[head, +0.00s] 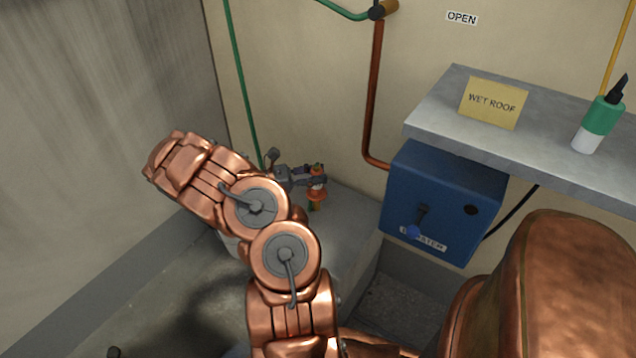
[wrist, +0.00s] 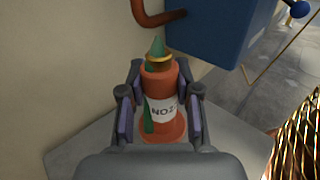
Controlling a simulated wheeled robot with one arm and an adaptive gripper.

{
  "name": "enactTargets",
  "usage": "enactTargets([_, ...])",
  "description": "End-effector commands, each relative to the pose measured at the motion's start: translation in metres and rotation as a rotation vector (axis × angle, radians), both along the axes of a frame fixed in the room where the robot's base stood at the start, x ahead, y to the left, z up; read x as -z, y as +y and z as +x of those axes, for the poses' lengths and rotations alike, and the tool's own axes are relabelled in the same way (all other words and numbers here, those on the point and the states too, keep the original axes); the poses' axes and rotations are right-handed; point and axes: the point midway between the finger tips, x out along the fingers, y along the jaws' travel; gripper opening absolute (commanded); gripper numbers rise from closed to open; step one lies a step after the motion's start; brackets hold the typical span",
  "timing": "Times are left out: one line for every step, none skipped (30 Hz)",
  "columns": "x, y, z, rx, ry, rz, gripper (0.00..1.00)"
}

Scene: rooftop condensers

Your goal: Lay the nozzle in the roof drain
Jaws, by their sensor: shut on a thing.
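The nozzle (wrist: 163,80) is an orange, upright piece with a brass ring, a green tip and a white label reading "NOZ". My gripper (wrist: 160,105) is shut on it, one finger on each side. In the head view the nozzle (head: 316,194) shows small at the end of my gripper (head: 312,180), over a grey concrete ledge by the wall. I cannot tell whether its base touches the ledge. A sunken rectangular recess (head: 397,308) with a rough grey floor lies below the blue box; it may be the roof drain, but no label shows.
The blue box (head: 443,205) with a lever and blue knob hangs right of the nozzle. A grey shelf (head: 440,110) above it holds a "WET ROOF" sign (head: 493,103) and a green-and-white bottle (head: 599,117). A copper pipe (head: 374,90) runs down the wall.

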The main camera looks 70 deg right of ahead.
Motion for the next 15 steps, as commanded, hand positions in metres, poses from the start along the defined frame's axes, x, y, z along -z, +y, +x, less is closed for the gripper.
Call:
enactTargets([0.000, -0.002, 0.000, 0.000, 0.001, -0.001, 0.00])
enactTargets([0.000, -0.003, -0.001, 0.000, 0.001, -0.001, 0.00])
enactTargets([0.001, -0.006, -0.001, 0.001, 0.001, -0.001, 0.00])
enactTargets([0.001, -0.008, -0.002, 0.001, 0.001, -0.001, 0.00])
enactTargets([0.003, -0.010, -0.003, 0.002, 0.001, -0.001, 0.00])
enactTargets([0.011, -0.009, -0.002, 0.001, 0.003, 0.001, 0.00])
enactTargets([0.016, -0.009, -0.002, 0.000, 0.003, 0.001, 0.00])
enactTargets([0.021, -0.009, -0.002, 0.000, 0.003, 0.001, 0.00])
enactTargets([0.027, -0.009, -0.003, 0.001, 0.001, 0.000, 0.00])
enactTargets([0.030, -0.009, -0.002, 0.002, 0.001, -0.001, 0.00])
enactTargets([0.033, -0.008, -0.002, 0.001, 0.000, -0.001, 0.00])
enactTargets([0.035, -0.008, -0.002, 0.000, 0.000, -0.002, 0.00])
enactTargets([0.036, -0.008, -0.001, 0.000, -0.001, -0.003, 0.00])
enactTargets([0.036, -0.008, -0.001, 0.000, -0.001, -0.003, 0.00])
enactTargets([0.035, -0.008, -0.001, 0.000, 0.000, -0.004, 0.00])
